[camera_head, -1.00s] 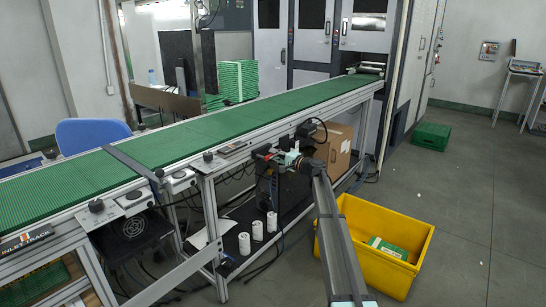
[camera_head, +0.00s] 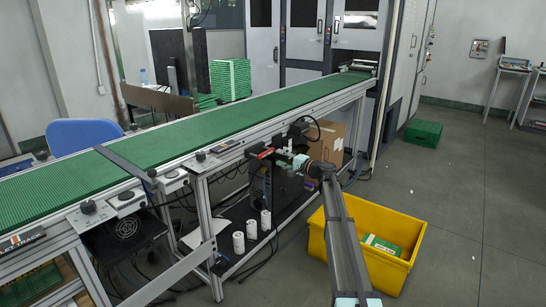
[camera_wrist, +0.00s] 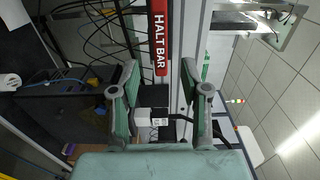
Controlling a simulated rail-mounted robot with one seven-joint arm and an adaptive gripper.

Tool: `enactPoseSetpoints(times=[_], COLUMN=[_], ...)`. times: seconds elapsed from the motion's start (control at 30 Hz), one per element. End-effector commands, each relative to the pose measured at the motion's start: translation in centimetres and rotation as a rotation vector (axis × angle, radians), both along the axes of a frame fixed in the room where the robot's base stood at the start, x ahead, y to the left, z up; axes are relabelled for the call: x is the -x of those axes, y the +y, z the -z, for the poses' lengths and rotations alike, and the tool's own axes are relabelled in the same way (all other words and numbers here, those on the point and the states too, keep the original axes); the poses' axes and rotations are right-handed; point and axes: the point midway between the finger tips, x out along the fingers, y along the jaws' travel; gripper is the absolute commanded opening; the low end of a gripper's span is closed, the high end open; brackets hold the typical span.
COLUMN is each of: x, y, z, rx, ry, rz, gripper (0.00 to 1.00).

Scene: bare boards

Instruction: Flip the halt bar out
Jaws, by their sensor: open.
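The halt bar is a red bar with white "HALT BAR" lettering, seen upright in the wrist view (camera_wrist: 160,38), beside the conveyor's metal side rail. In the head view the red bar (camera_head: 266,153) is small, at the conveyor's near side. My gripper (camera_wrist: 159,78) is open, its two green-grey fingers apart, with the lower end of the bar appearing between the fingertips. I cannot tell how far the bar is from the fingertips, but no contact shows. In the head view my gripper (camera_head: 284,158) is just right of the red bar, small and partly hidden by my arm.
The green conveyor belt (camera_head: 180,142) runs above. A yellow bin (camera_head: 395,271) with a green box stands on the floor beside my arm. A cardboard box (camera_head: 326,150) and white rolls (camera_head: 252,229) are under the conveyor. Cables (camera_wrist: 85,32) hang near the bar.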

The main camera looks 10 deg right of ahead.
Motion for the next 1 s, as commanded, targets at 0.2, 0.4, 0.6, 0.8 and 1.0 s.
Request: enactPoseSetpoints(times=[0.2,0.4,0.6,0.8,1.0], x=[2.7,3.5,3.5,3.8,7.6], y=[-2.3,-3.2,-3.2,-3.0,-1.4], z=[0.0,0.0,0.0,0.2,4.5], rx=[0.0,0.0,0.0,0.008,0.186], ry=[0.0,0.0,0.0,0.003,0.073], rz=[0.001,0.0,0.0,-0.016,-0.099], gripper=[0.46,0.46,0.46,0.46,0.46])
